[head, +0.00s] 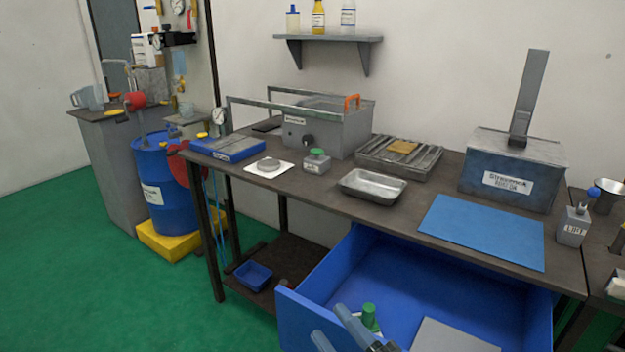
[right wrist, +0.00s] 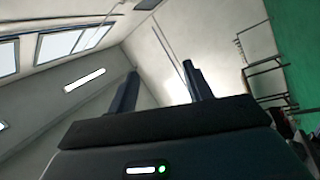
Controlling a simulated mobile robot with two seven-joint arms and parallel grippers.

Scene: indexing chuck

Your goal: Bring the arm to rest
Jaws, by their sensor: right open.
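My right gripper (head: 328,320) shows at the bottom edge of the head view, in front of the open blue drawer (head: 335,262). Its two grey-blue fingers stand apart, with nothing between them. In the right wrist view the same gripper (right wrist: 160,68) points towards bare wall, ceiling and windows, and its fingers are spread and empty. Most of the right arm is out of the picture. My left gripper is not in view.
The drawer holds a green-topped object (head: 370,316) and a grey plate (head: 455,336) close to my right gripper. Behind it, the workbench (head: 330,208) carries a steel tray (head: 372,188), a blue mat (head: 482,232) and a grey box (head: 512,172). Green floor (head: 100,290) lies open at left.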

